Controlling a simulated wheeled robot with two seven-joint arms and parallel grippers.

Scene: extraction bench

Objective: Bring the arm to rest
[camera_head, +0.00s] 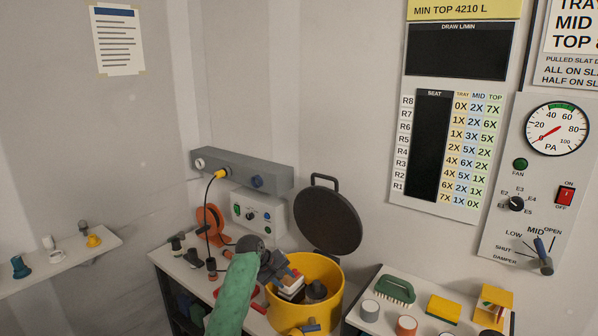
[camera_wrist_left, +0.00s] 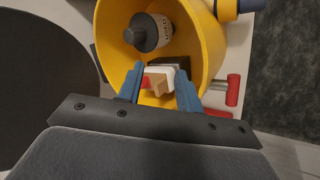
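My left arm reaches in from the bottom in a green sleeve, and my left gripper (camera_head: 289,276) is over the mouth of the yellow drum (camera_head: 327,270). In the left wrist view the blue fingers of my left gripper (camera_wrist_left: 160,72) stand apart. A small white, tan and red item (camera_wrist_left: 158,78) shows between and beyond them, with narrow gaps at its sides; it seems to be inside the drum (camera_wrist_left: 208,50). A dark grey cylinder with a pale label band (camera_wrist_left: 151,32) also stands in the drum. My right gripper is not in view.
The round dark lid (camera_head: 328,220) stands raised behind the drum. A grey box (camera_head: 240,170) with a yellow-plugged cable is on the wall. At right, a bench holds a green brush (camera_head: 394,289) and a yellow block (camera_head: 443,308). A shelf (camera_head: 60,262) at left holds small fittings.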

